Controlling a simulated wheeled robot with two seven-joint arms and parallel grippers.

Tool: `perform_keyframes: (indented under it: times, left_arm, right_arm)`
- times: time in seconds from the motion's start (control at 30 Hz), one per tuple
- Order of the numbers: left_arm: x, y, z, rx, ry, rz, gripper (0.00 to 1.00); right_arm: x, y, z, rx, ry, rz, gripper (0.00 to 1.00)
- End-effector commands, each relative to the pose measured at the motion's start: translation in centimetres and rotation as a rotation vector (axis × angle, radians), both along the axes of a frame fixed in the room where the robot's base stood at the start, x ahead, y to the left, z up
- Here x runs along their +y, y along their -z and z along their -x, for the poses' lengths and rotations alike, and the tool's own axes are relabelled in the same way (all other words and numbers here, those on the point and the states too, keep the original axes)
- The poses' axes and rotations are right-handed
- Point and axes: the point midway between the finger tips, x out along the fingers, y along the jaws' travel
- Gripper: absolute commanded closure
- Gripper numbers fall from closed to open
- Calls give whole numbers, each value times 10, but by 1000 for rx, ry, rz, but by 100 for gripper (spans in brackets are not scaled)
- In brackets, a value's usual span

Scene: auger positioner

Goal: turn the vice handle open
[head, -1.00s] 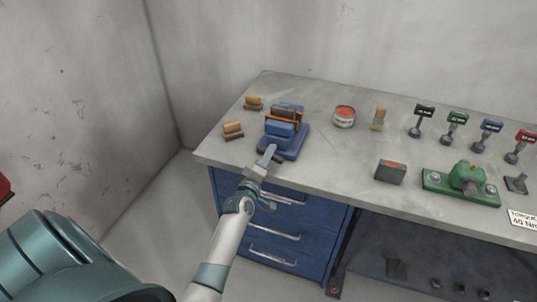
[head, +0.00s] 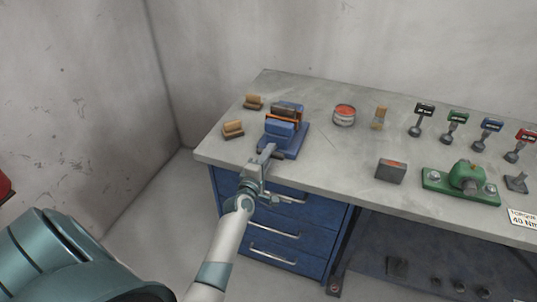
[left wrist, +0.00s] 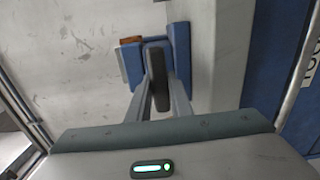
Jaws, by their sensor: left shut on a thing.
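The blue vice (head: 283,131) stands at the left front of the grey bench, with an orange-brown piece between its jaws. Its dark handle (left wrist: 158,66) shows in the left wrist view between my two fingers. My left gripper (head: 267,152) is at the vice's front side and is shut on the handle. In the head view the fingers hide most of the handle. In the left wrist view the gripper (left wrist: 159,85) reaches forward with a finger on each side of the handle, and the blue vice body (left wrist: 180,50) is behind. My right gripper is not in view.
Two wooden-topped blocks (head: 233,129) lie left of the vice. A red-topped tin (head: 344,115), a brush (head: 379,118), a grey block (head: 391,171) and a green fixture (head: 462,184) stand to the right. Blue drawers (head: 270,220) with metal handles are below the bench's front edge.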

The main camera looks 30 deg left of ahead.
Motion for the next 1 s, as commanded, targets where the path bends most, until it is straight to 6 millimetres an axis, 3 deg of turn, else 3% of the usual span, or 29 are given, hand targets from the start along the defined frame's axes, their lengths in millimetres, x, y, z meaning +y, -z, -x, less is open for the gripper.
perform_keyframes:
  times: [0.03, 0.07, 0.13, 0.63, 0.77, 1.0]
  left_arm:
    - [0, 1, 0, 0, 1, 3, 100]
    - [0, 1, 0, 0, 1, 3, 76]
    - [0, 1, 0, 0, 0, 3, 62]
    - [-2, 2, 8, 1, 0, 1, 62]
    - [-5, 2, 21, 1, 0, 1, 62]
    - [-15, 4, 62, 2, -1, 0, 62]
  right_arm:
    - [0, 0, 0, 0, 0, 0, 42]
    - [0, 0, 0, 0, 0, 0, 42]
    - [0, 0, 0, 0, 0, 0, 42]
    - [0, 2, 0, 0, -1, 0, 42]
    - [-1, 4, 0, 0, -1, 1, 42]
    - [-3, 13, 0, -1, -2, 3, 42]
